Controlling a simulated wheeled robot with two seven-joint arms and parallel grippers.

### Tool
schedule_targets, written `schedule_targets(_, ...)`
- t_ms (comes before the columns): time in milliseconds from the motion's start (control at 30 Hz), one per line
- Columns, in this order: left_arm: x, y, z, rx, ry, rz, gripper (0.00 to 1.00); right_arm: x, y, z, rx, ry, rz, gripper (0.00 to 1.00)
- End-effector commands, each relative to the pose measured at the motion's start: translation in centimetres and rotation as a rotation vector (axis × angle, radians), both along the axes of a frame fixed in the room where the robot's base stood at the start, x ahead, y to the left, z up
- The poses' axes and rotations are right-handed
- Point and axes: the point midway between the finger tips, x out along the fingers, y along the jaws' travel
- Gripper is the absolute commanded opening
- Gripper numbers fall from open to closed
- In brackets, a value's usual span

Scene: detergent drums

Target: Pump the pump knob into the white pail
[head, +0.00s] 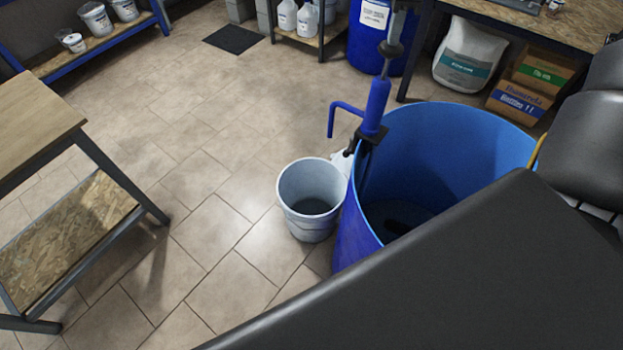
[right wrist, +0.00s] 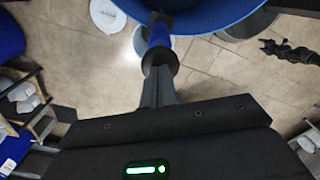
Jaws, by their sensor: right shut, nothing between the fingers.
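The pump stands upright on the rim of the open blue drum (head: 440,112), its blue body (head: 375,105) below a dark pump knob (head: 390,50). Its bent spout (head: 340,107) points left, over the white pail (head: 311,190). The pail stands on the floor beside the drum. My right gripper (head: 396,24) is shut and empty above the knob. In the right wrist view the fingertips (right wrist: 158,76) line up with the knob (right wrist: 159,58); whether they touch cannot be told.
A wooden table (head: 40,120) stands at the left. A labelled blue drum (head: 370,40), a white sack (head: 470,55) and cardboard boxes (head: 530,85) stand at the back right. A dark jointed object (right wrist: 290,50) shows in the wrist view. The middle floor is clear.

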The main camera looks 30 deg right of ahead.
Motion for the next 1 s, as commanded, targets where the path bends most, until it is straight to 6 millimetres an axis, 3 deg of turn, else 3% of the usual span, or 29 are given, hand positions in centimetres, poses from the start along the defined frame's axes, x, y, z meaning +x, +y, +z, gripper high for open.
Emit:
schedule_targets(300, -0.1, -2.5, 2.1, -0.031, 0.001, 0.006, 0.64, 0.0, 0.0, 3.4, 0.0, 0.0, -0.001, 0.0)
schedule_targets(700, 0.2, -1.6, 4.5, -0.021, -0.004, 0.002, 0.64, 0.0, 0.0, 7.1, -0.001, -0.001, 0.0, 0.0)
schedule_targets(1000, 0.3, -1.6, 4.7, -0.02, -0.007, 0.003, 0.64, 0.0, 0.0, 7.5, -0.001, -0.001, 0.0, 0.0)
